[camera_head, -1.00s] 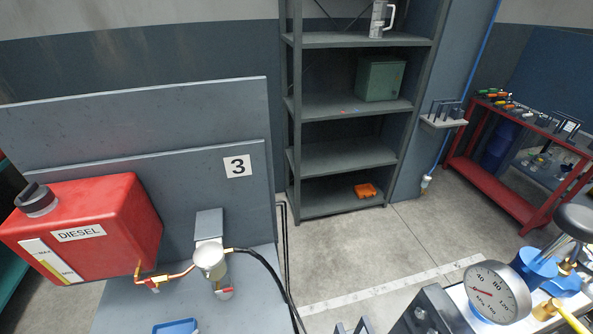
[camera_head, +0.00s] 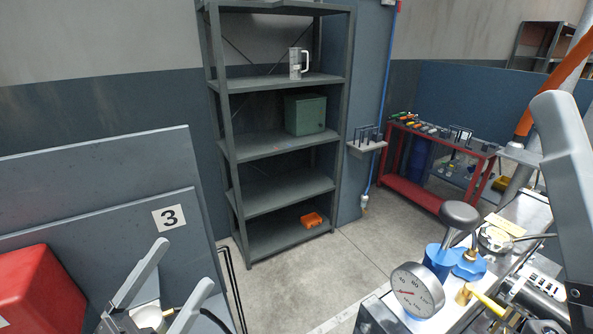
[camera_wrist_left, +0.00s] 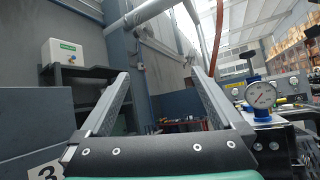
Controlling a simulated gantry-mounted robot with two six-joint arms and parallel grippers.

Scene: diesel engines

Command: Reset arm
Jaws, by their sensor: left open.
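My left gripper (camera_head: 186,264) is at the lower left of the head view, fingers pointing up and apart, with nothing between the tips. It also shows in the left wrist view (camera_wrist_left: 156,78), where its two grey fingers are spread wide and empty. The fingers stand in front of the panel marked 3 (camera_head: 168,217) and partly hide the metal filter cup (camera_head: 148,317). A large grey part at the right edge of the head view looks like a piece of my right arm or a finger; its jaw state does not show.
A grey shelf unit (camera_head: 279,204) stands at the back. The red diesel tank (camera_head: 40,290) is at lower left. A pressure gauge (camera_head: 417,290) and blue fittings sit on the bench at lower right. A red cart (camera_head: 412,192) stands behind. Floor between is clear.

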